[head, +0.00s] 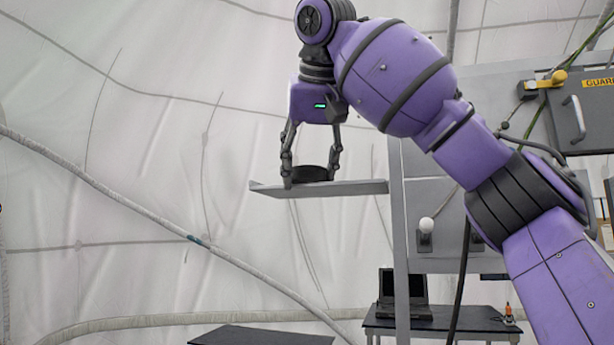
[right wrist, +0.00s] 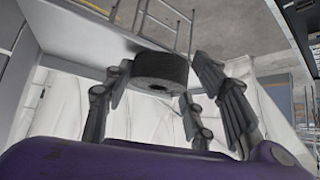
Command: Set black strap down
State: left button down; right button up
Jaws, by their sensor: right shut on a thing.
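The black strap (head: 312,173) is a dark round roll, and it also shows in the right wrist view (right wrist: 160,68) with a hole in its middle. My right gripper (head: 311,172) points down and is shut on the strap, with fingers on either side of it. The strap is at a grey shelf (head: 360,187), right at or just above its top; I cannot tell whether it touches. The fingers hide part of the strap's sides. My left gripper is not in view.
A grey upright post (head: 399,230) stands at the shelf's right end. A panel with a grey guard box (head: 582,118) and a white knob (head: 426,224) is to the right. A laptop (head: 404,292) rests on a low table. The shelf's right part is bare.

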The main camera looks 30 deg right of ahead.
aim_at(309, 166)
notch_tip(309, 166, up, 8)
jog(key=shift+a+f, duration=0.1)
jog(key=shift+f, duration=0.05)
jog(key=shift+r, duration=1.1)
